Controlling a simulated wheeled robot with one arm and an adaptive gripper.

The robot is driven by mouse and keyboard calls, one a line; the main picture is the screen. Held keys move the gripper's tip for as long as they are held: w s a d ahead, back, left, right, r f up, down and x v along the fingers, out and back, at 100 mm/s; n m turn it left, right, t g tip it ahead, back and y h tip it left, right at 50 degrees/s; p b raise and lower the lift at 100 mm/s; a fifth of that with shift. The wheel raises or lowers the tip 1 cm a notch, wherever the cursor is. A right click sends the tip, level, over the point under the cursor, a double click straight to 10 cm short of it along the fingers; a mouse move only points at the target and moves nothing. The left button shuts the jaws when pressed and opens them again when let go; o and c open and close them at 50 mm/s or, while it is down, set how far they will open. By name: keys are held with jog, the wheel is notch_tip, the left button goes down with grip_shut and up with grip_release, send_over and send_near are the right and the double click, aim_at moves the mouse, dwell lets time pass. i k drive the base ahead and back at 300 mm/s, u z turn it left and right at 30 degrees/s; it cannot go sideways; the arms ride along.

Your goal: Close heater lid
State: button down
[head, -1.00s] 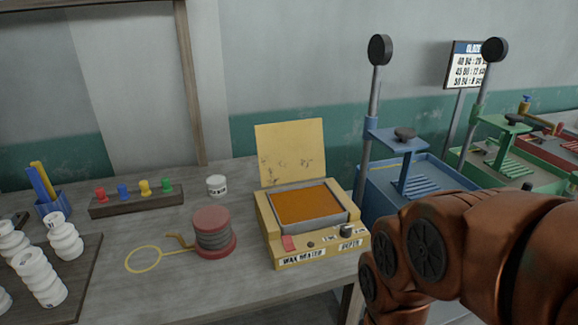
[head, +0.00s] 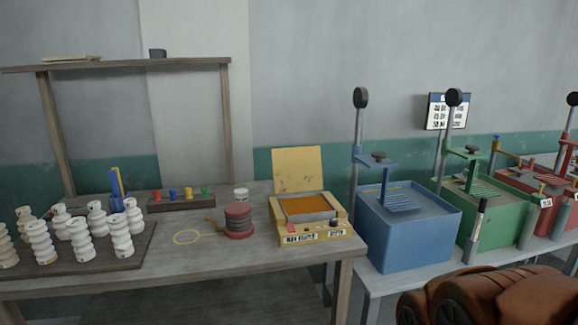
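The wax heater (head: 309,236) is a yellow box near the right end of the wooden table. Its yellow lid (head: 297,170) stands open, upright at the back of the box. Orange wax (head: 305,204) shows in the square well. A red switch and a dark knob are on its front panel. Part of my brown arm shows at the bottom right, well apart from the heater. My gripper is not in view.
White stacked pieces (head: 120,236) fill a dark board (head: 148,240) further left. A blue bin (head: 408,238) and a green bin (head: 490,214) stand on a lower table to the right.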

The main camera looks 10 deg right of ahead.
aim_at(297, 169)
jog(key=u, duration=0.6)
jog(key=i, duration=0.45)
jog(key=u, duration=0.55)
jog(key=i, duration=1.45)
jog(key=z, duration=0.7)
